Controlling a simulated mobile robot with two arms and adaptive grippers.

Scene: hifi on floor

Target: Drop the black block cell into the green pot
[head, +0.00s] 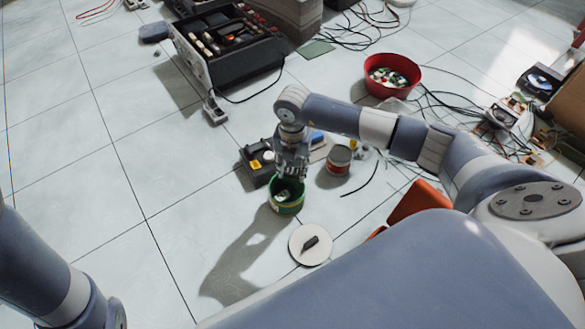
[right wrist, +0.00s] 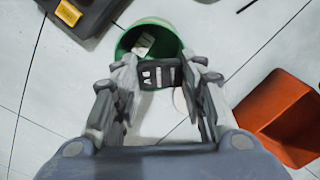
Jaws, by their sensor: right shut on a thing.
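My right gripper (head: 291,170) is directly over the green pot (head: 287,208), fingers pointing down. In the right wrist view, the fingertips (right wrist: 157,72) are shut on the black block cell (right wrist: 158,74), a small black piece with pale markings. The cell is in front of the open mouth of the green pot (right wrist: 124,46); I cannot tell if it touches the rim. A pale item (right wrist: 143,44) lies inside the pot. In the head view the fingers largely hide the cell. My left arm shows at the lower left, its gripper out of frame.
A pale round disc (head: 299,254) with a black piece on it lies just in front of the pot. A black box (head: 257,175), a red-banded can (head: 339,160) and an orange bin (head: 418,203) stand nearby. A red bowl (head: 415,75) is farther back. The left floor is clear.

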